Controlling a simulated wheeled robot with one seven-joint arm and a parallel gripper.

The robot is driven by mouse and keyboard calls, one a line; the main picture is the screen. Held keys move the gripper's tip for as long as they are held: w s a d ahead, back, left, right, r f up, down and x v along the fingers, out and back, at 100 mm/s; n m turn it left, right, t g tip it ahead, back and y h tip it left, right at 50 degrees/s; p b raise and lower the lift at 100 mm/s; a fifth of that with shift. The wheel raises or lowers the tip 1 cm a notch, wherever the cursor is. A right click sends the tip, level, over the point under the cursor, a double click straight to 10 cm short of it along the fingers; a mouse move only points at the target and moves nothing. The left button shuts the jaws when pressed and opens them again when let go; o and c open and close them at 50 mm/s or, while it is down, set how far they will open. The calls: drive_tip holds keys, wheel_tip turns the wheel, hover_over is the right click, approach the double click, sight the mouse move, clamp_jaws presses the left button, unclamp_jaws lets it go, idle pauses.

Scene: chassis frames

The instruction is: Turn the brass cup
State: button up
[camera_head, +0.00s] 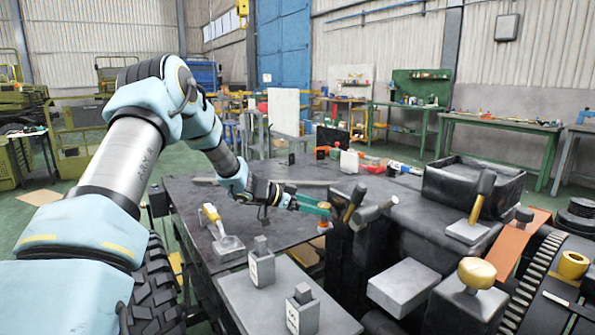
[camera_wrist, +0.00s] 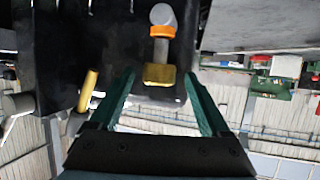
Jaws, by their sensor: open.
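In the wrist view a small blocky brass piece (camera_wrist: 159,74), which looks like the brass cup, sits below an orange collar (camera_wrist: 162,31) and a grey round end (camera_wrist: 162,14). My gripper (camera_wrist: 159,79) is open, with its two green fingers on either side of the brass piece and a gap on each side. In the head view my gripper (camera_head: 326,207) reaches in from the left, just above a small orange-and-brass fitting (camera_head: 324,226) beside the dark block. Its fingers partly hide the fitting there.
A brass-coloured handle (camera_head: 354,202) and a grey cylinder (camera_head: 374,214) stand close right of my gripper. A brass knob (camera_head: 477,272) and a hollow brass ring (camera_head: 572,264) are at the right. The dark tabletop behind is mostly clear.

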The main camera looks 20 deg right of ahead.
drive_tip(key=shift+s+f+n+t+b, duration=0.15)
drive_tip(key=shift+n+t+b, duration=0.4)
drive_tip(key=shift+b, duration=1)
drive_tip(key=shift+s+f+n+t+b, duration=0.1)
drive_tip(key=shift+f+n+t+b, duration=0.3)
drive_tip(key=shift+b, duration=1.1)
drive_tip(key=shift+r+n+t+b, duration=0.25)
drive_tip(key=shift+t+b, duration=0.2)
drive_tip(key=shift+b, duration=0.2)
drive_tip(key=n+t+b, duration=0.1)
drive_tip(key=t+b, duration=0.1)
drive_tip(key=b, duration=0.6)
drive_tip(key=s+n+t+y+b, duration=0.1)
drive_tip(key=n+t+b, duration=0.1)
drive_tip(key=b, duration=0.6)
drive_tip(key=shift+d+f+n, duration=0.15)
drive_tip(key=shift+n, duration=0.15)
drive_tip(key=shift+y+b, duration=0.3)
drive_tip(key=shift+b, duration=0.25)
